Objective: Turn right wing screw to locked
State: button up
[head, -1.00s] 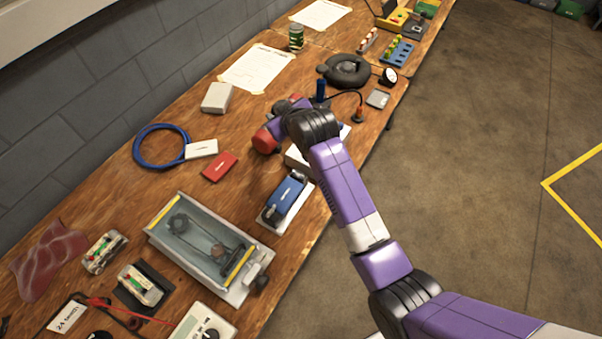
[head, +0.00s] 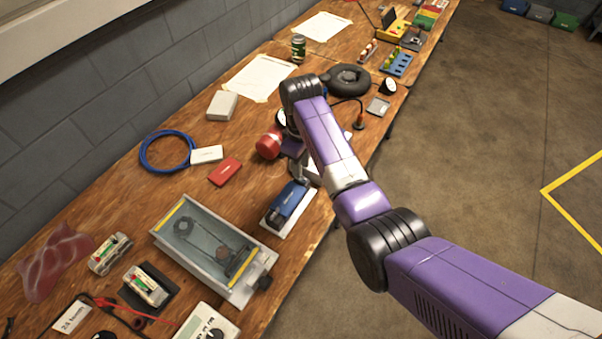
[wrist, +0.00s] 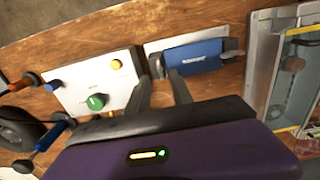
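A blue block (head: 288,202) sits on a pale plate (head: 300,222) near the table's front edge. In the wrist view the blue block (wrist: 195,57) has a dark fitting at each end, one on the left (wrist: 156,65) and one on the right (wrist: 232,46). These look like wing screws, but their turned position is too small to tell. My gripper (wrist: 162,80) points down with its two fingers apart and nothing between them. Its fingertips are by the block's left end in the wrist view; contact cannot be told. In the head view my arm partly hides the gripper.
A white panel (wrist: 75,88) with a green knob (wrist: 96,102) and a yellow button lies left of the plate in the wrist view. A metal tray (head: 190,255) with a clear cover stands on the other side.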

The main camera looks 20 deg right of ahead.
aim_at(301, 179)
jog(key=shift+f, duration=2.4)
grip_shut()
